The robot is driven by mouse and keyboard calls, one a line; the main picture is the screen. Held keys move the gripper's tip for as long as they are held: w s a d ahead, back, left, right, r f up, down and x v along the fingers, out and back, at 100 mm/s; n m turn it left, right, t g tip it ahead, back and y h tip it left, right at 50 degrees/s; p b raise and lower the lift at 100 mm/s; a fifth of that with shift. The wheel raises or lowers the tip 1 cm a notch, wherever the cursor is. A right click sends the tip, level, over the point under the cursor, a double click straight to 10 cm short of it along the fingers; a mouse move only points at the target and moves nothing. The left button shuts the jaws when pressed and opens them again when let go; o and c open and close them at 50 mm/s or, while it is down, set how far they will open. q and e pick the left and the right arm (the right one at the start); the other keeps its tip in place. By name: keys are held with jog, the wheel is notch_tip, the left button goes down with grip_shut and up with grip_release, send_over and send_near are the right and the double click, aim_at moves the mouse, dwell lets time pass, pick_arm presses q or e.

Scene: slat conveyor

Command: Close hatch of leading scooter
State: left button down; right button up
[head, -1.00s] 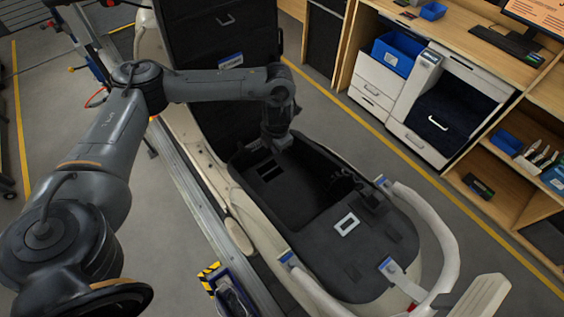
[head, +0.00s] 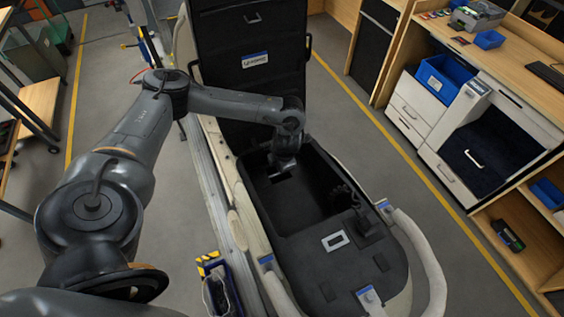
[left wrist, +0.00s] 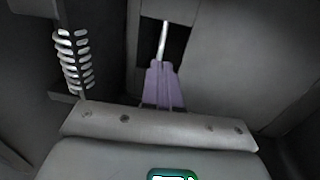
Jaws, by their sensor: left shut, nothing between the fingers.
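The pale scooter body (head: 232,190) has a dark open compartment (head: 305,215) in its top. A tall black panel (head: 225,70) with a handle and a white-blue label stands upright at its far end; it appears to be the raised hatch. My left gripper (head: 283,168) points down at the far end of the compartment, in front of the panel's foot. Whether it touches anything is unclear. In the left wrist view its shut, empty fingers (left wrist: 162,75) are purplish-grey, close to dark surfaces and a pale rod. My right gripper is not in view.
A coil spring (left wrist: 75,60) is left of the fingers in the wrist view. A curved white handlebar (head: 420,250) is at the scooter's near end. A rail (head: 205,180) runs along its left side. Drawers (head: 475,155) and shelves stand right, beyond clear floor.

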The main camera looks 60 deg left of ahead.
pick_arm(q)
jog(key=shift+x, duration=2.35)
jog(key=shift+w, duration=0.1)
